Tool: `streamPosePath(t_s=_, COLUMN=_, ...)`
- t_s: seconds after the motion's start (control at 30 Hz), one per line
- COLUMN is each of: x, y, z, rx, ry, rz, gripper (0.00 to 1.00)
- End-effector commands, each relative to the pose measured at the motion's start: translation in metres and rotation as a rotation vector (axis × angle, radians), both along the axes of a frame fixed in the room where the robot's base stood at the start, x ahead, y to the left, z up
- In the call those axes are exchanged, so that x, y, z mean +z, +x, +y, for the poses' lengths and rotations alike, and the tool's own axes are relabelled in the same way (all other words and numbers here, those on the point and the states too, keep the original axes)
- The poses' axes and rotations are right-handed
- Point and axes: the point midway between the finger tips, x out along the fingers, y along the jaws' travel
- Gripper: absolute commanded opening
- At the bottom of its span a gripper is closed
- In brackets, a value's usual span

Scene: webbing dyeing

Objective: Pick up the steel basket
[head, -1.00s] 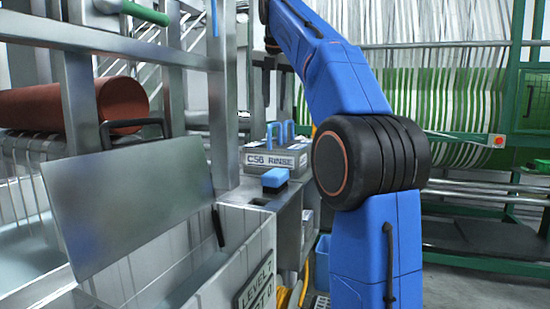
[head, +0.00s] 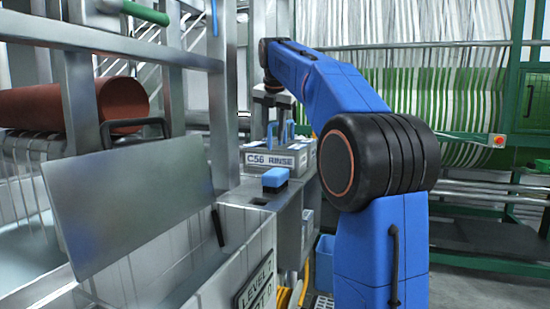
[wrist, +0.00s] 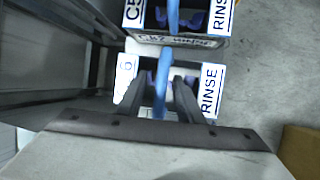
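A grey steel basket (head: 280,158) labelled C56 RINSE, with upright blue handles, stands on the ledge at centre in the head view. In the wrist view, two white-labelled baskets show: a nearer one (wrist: 210,90) below my fingers and another (wrist: 180,40) beyond it. My gripper (wrist: 161,85) points down over the nearer basket with its fingers apart. The blue handle (wrist: 161,75) of that basket appears between the fingers, with gaps on both sides; I cannot tell the height difference. In the head view my gripper is above the labelled basket, its fingertips hard to make out.
A blue-topped block (head: 275,178) sits on the ledge in front of the basket. A steel post (head: 222,110) stands close left. A tilted steel panel (head: 130,200) and open tank are at front left. A blue bin (head: 325,248) is below, right of the ledge.

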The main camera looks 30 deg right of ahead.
Motion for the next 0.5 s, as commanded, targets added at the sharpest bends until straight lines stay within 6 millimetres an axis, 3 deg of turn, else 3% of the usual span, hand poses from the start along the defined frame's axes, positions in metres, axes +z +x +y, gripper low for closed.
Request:
streamPosePath(t_s=0.13, x=-0.0149, y=0.0052, z=-0.003, rx=0.0, ry=0.0, rz=0.001, gripper=0.33)
streamPosePath(t_s=0.37, x=-0.0164, y=0.0061, z=-0.0033, rx=0.0, ry=0.0, rz=0.0, gripper=0.33)
streamPosePath(t_s=0.5, x=-0.0163, y=0.0061, z=-0.0032, rx=0.0, ry=0.0, rz=0.0, gripper=0.02)
